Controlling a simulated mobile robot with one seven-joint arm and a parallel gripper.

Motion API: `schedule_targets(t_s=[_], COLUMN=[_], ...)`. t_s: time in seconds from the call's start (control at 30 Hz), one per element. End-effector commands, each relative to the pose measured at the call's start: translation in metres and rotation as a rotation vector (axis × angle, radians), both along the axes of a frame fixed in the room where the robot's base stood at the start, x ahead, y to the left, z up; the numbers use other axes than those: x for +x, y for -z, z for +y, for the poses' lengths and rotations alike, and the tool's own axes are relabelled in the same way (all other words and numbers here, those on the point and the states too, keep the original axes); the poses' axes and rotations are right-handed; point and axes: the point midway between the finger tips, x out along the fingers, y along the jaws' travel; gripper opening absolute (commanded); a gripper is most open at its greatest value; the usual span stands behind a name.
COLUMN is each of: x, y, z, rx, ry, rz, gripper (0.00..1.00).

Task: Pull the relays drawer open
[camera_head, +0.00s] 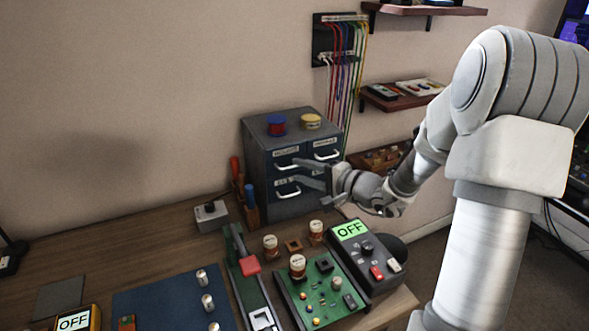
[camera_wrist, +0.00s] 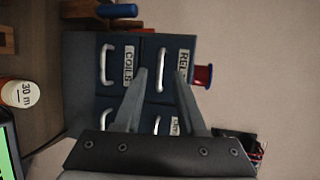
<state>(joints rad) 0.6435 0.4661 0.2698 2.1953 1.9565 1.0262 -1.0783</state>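The blue-grey drawer cabinet (camera_head: 262,190) stands on the back of the bench, its drawers looking shut. The relays drawer is at the top left; its label (camera_wrist: 184,62) is partly hidden by a finger in the wrist view. Its pale bar handle (camera_wrist: 160,68) shows between my fingertips there, and the handle (camera_head: 285,166) also shows in the head view. My gripper (camera_head: 297,171) is open and empty in front of the drawer, one finger above the handle and one below. It also shows in the wrist view (camera_wrist: 161,72). I cannot tell whether the fingers touch the handle.
The coils drawer handle (camera_wrist: 105,65) is just below. A red-and-blue spool (camera_head: 277,124) and a yellow spool (camera_head: 310,121) stand on the cabinet. Screwdrivers (camera_head: 250,195) stand to its left. A green circuit board (camera_head: 322,290), jars and a meter (camera_head: 365,255) crowd the bench in front.

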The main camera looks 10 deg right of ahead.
Motion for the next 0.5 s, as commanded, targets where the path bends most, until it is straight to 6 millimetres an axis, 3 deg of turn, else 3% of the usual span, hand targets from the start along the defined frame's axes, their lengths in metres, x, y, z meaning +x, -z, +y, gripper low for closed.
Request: schedule_targets(t_s=[0.2, 0.5], x=[0.02, 0.024], y=[0.005, 0.006], z=[0.014, 0.016], rx=[0.002, 0.0], ry=[-0.001, 0.0], rz=[0.001, 0.0], gripper=[0.4, 0.4])
